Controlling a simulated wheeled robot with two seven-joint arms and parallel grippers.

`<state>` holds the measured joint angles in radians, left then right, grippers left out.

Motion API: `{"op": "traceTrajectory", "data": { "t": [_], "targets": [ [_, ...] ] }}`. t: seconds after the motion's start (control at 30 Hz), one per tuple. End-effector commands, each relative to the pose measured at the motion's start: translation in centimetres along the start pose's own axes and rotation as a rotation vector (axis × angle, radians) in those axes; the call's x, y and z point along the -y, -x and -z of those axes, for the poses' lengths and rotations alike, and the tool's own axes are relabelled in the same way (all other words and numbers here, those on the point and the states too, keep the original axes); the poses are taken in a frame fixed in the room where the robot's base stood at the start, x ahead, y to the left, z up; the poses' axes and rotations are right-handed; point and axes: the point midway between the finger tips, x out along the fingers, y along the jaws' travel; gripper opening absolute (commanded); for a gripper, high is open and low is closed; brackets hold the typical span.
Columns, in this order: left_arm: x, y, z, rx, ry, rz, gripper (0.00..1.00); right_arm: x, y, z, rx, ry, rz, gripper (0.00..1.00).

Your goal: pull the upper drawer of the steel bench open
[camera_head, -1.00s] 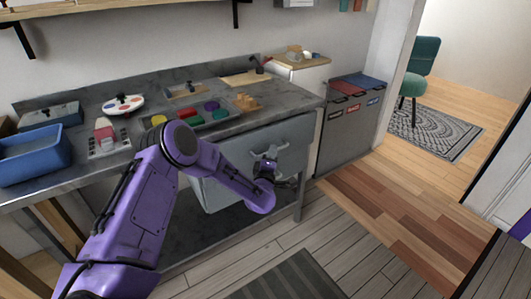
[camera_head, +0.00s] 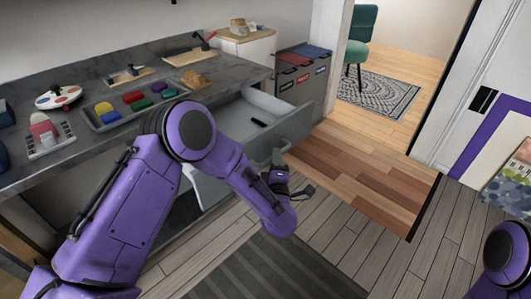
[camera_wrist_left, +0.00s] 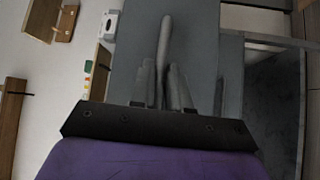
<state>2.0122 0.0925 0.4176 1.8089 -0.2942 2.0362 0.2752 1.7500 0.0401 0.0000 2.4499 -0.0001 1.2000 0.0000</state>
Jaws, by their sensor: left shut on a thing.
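The upper drawer (camera_head: 298,124) of the steel bench (camera_head: 228,84) stands pulled out, its inside showing from above. A small dark object (camera_head: 258,123) lies in it. My left gripper (camera_head: 277,172) is at the drawer's front, shut on the drawer handle (camera_head: 279,156). In the left wrist view, the handle (camera_wrist_left: 165,35) runs as a grey bar between the fingers of my left gripper (camera_wrist_left: 162,88), against the grey drawer front (camera_wrist_left: 204,45). A purple piece of my right arm shows at the lower right of the head view; its gripper is out of sight.
Labelled bins (camera_head: 303,75) stand past the bench's right end. Open wooden floor (camera_head: 350,165) lies right of the drawer.

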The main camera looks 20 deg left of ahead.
Motion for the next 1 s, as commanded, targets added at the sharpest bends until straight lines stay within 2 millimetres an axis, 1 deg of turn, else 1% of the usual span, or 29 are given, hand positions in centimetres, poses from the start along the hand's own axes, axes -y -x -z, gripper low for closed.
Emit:
{"op": "traceTrajectory", "data": {
  "t": [0.2, 0.57, 0.6, 0.63, 0.67, 0.9, 1.0],
  "targets": [
    [-0.2, 0.8, -0.8, -0.001, 0.001, 0.001, 0.00, 0.0, -0.1, 0.0, 0.000, 0.000, 0.000, 0.43],
    [-0.2, 0.9, -1.0, -0.001, 0.002, 0.001, 0.00, 0.0, -0.1, 0.0, 0.000, 0.000, 0.000, 0.43],
    [-0.2, 0.9, -1.0, 0.000, 0.002, 0.001, 0.23, 0.0, -0.1, 0.0, 0.000, 0.000, 0.000, 0.43],
    [-0.2, 0.9, -1.0, 0.000, 0.002, 0.001, 0.33, 0.0, -0.1, 0.0, 0.000, 0.000, 0.000, 0.43],
    [-0.2, 0.9, -1.0, 0.000, 0.002, 0.001, 0.38, 0.0, -0.1, 0.0, 0.000, 0.000, 0.000, 0.43],
    [-0.2, 0.9, -1.1, 0.001, 0.002, 0.000, 0.38, 0.0, -0.1, 0.0, 0.000, 0.000, 0.000, 0.43],
    [-0.2, 1.4, -1.2, 0.004, 0.001, 0.000, 0.38, 0.0, -0.1, 0.0, 0.000, 0.000, 0.000, 0.43]
  ]
}}
